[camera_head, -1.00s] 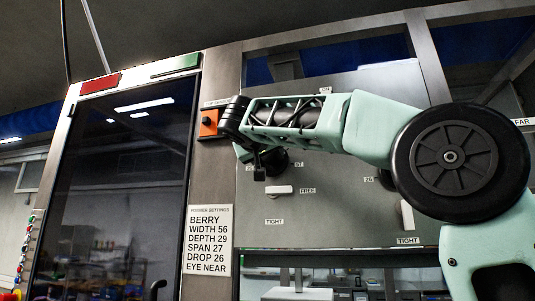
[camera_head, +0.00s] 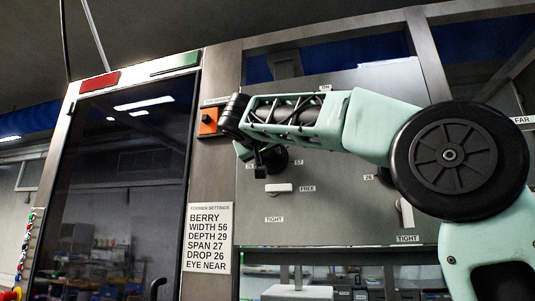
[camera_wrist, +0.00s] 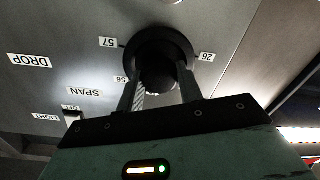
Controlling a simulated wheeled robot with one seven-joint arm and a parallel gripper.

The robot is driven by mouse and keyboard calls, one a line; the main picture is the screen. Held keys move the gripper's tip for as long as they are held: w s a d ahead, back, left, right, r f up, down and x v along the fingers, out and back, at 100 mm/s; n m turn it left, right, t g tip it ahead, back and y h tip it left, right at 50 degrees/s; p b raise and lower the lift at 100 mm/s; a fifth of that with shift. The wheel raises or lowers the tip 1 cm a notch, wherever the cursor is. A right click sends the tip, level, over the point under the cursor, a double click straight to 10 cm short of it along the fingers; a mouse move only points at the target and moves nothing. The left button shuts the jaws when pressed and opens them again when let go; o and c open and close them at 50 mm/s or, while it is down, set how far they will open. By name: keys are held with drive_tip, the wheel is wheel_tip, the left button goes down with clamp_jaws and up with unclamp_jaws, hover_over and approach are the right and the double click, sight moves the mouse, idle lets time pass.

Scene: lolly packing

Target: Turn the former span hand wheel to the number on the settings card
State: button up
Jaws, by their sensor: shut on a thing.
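The settings card (camera_head: 208,238) on the post reads BERRY, WIDTH 56, DEPTH 29, SPAN 27, DROP 26, EYE NEAR. A dark round hand wheel (camera_wrist: 160,48) is on the grey panel, with a SPAN label (camera_wrist: 83,93) close by. Number labels 57, 26 and 56 stand around it. My gripper (camera_wrist: 162,78) is shut on the wheel's hub, one finger on each side. In the head view the wheel (camera_head: 275,160) is partly hidden by my arm and gripper. Any pointer mark on the wheel is too dark to read.
A pale FREE/TIGHT lever (camera_head: 279,188) sits just below the wheel, close to my gripper. Another pale lever (camera_head: 405,213) is at the right. An orange switch box (camera_head: 208,121) is on the post at the left. A DROP label (camera_wrist: 29,60) is on the panel.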

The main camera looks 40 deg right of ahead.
drive_tip(key=shift+n, duration=4.3)
drive_tip(key=shift+a, duration=0.1)
drive_tip(key=o, duration=1)
drive_tip(key=shift+a, duration=0.1)
drive_tip(key=b+v, duration=0.5)
drive_tip(key=v, duration=1.2)
drive_tip(key=shift+r, duration=0.2)
